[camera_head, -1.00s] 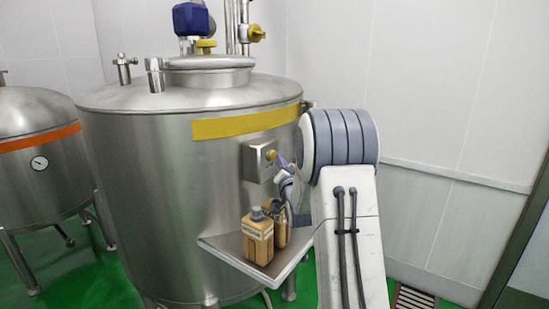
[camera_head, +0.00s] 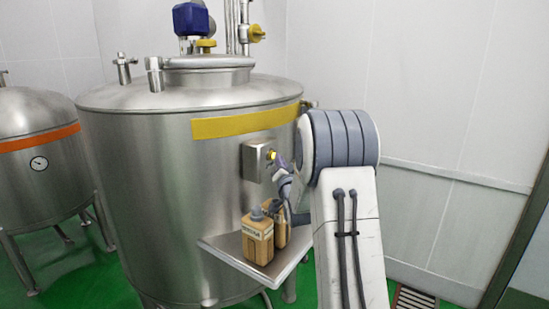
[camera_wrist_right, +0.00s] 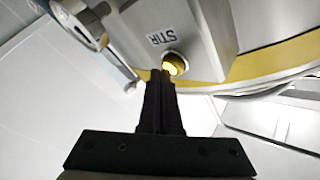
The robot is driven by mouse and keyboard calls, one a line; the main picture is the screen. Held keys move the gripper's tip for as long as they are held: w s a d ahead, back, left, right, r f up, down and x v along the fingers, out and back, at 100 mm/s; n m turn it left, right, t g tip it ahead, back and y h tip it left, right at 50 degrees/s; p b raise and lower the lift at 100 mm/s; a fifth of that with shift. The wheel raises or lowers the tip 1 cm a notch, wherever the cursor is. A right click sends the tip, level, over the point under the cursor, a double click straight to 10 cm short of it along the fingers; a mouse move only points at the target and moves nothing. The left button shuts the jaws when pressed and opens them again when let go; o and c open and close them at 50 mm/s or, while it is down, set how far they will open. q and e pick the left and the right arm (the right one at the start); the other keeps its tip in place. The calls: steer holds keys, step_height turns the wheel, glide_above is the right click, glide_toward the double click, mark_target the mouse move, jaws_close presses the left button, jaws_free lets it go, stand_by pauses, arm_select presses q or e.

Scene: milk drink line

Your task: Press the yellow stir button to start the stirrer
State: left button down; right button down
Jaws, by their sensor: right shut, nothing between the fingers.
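The yellow stir button (camera_head: 271,155) sits on a grey metal box (camera_head: 256,161) on the front of the large steel tank (camera_head: 170,190). In the right wrist view the button (camera_wrist_right: 174,63) glows bright, beside a "STIR" label (camera_wrist_right: 161,38). My right gripper (camera_head: 281,162) is shut and empty. Its fingertips (camera_wrist_right: 163,74) are at the button's edge in the wrist view; I cannot tell if they touch it. My left gripper is not in view.
A smaller tank (camera_head: 35,185) stands at the left. A wall is on the right.

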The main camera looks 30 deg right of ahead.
steer(key=shift+s+d, duration=0.3)
steer(key=shift+s, duration=0.35)
steer(key=shift+s+b, duration=0.1)
steer(key=shift+b, duration=0.2)
steer(key=s, duration=0.1)
steer(key=s+d+b, duration=0.1)
steer(key=s, duration=0.1)
steer(key=s+d, duration=0.1)
steer(key=s, duration=0.1)
steer(key=shift+s+d, duration=0.15)
